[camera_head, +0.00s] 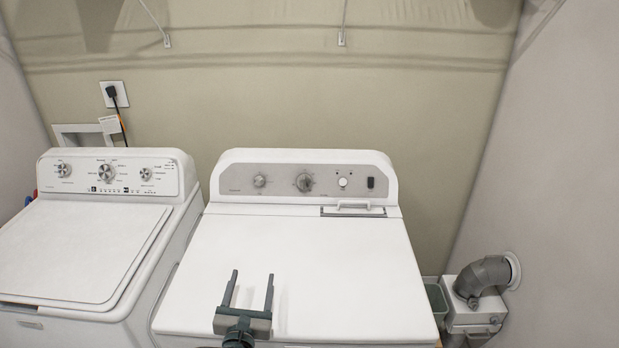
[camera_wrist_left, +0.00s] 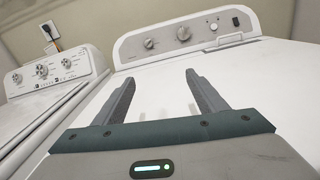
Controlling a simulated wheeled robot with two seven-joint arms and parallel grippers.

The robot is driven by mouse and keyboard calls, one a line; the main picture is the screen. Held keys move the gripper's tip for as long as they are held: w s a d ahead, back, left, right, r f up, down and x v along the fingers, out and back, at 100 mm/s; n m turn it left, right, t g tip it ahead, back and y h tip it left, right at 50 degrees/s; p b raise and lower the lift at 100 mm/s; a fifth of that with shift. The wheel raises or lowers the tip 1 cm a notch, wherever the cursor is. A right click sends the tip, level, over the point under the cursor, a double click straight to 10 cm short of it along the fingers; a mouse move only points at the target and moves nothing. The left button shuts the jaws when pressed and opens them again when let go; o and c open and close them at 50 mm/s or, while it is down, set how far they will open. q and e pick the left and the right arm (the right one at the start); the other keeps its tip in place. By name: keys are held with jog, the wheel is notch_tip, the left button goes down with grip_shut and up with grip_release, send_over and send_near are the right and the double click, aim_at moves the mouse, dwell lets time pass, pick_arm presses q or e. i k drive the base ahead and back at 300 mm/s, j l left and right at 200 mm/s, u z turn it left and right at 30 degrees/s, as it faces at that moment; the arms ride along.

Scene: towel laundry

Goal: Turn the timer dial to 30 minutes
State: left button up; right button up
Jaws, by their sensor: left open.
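The dryer on the right (camera_head: 300,265) has a grey control panel along its back. A large timer dial (camera_head: 304,182) sits in the middle of that panel; it also shows in the left wrist view (camera_wrist_left: 183,33). A smaller knob (camera_head: 259,181) is to its left. The dial's pointer and markings are too small to read. My left gripper (camera_head: 249,281) is open and empty above the front of the dryer's white top, well in front of the panel and apart from the dial. Its two fingers point toward the panel in the left wrist view (camera_wrist_left: 160,95). My right gripper is out of view.
A washer (camera_head: 80,245) with several knobs stands close on the left. A lint-screen handle (camera_head: 353,205) lies at the back of the dryer top. A round white button (camera_head: 343,182) and dark switch (camera_head: 371,183) are right of the dial. The dryer top is otherwise clear.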

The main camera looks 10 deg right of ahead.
aim_at(304, 181)
jog(key=i+l, duration=0.75)
